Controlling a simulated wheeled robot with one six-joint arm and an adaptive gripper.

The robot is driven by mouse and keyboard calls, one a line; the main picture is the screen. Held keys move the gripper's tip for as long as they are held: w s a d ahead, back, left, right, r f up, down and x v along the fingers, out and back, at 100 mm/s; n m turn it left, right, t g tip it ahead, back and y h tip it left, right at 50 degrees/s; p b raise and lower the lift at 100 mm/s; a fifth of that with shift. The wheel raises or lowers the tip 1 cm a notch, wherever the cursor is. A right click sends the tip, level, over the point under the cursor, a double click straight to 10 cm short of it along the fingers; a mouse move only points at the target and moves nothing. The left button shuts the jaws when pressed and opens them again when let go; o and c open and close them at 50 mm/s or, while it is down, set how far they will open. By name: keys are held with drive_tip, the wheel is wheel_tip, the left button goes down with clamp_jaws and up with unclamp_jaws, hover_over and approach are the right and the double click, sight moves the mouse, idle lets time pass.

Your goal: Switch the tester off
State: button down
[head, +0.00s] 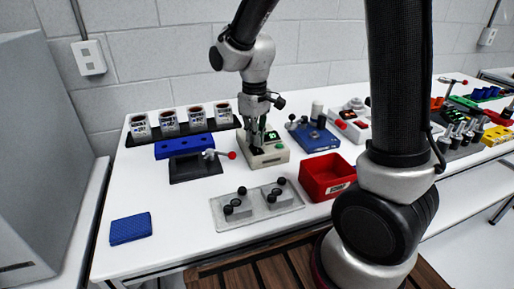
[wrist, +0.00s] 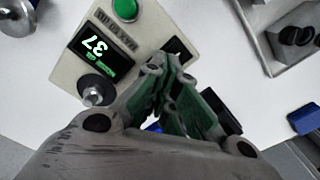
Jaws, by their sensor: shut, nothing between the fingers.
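The tester is a beige box (head: 268,158) on the white table, near the middle of the head view. In the wrist view the tester (wrist: 68,72) shows a lit display (wrist: 100,50) with the digits 37, a green button (wrist: 125,9), a silver-tipped control (wrist: 94,92) and a small black part (wrist: 178,50) partly beside my fingers. My gripper (head: 257,142) points down over the tester's left part; its fingers also fill the lower middle of the wrist view (wrist: 168,72). They are shut and empty. Whether the fingertips touch the tester I cannot tell.
A black fixture with a red-knobbed lever (head: 196,168) and a blue block (head: 185,146) stand left of the tester. A blue device (head: 314,138) stands to its right. A red bin (head: 327,176) and a grey plate with black knobs (head: 256,204) lie in front. The front left table is mostly clear.

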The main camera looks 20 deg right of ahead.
drive_tip(key=shift+f, duration=0.35)
drive_tip(key=shift+r, duration=3.5)
drive_tip(key=shift+m+g, duration=0.3)
drive_tip(key=shift+m, duration=0.2)
drive_tip(key=s, duration=0.1)
drive_tip(key=s+d, duration=0.2)
drive_tip(key=shift+s+f, duration=0.2)
drive_tip(key=shift+s, duration=0.15)
drive_tip(key=s+d+r+m+t, duration=0.2)
drive_tip(key=s+d+r, duration=0.2)
drive_tip(key=s+d, duration=0.2)
drive_tip(key=s+d+r+m+t, duration=0.3)
drive_tip(key=s+d+r, duration=0.2)
drive_tip(key=s, duration=0.4)
drive_tip(key=shift+s+d, duration=0.15)
drive_tip(key=shift+d, duration=0.75)
drive_tip(key=shift+r, duration=0.1)
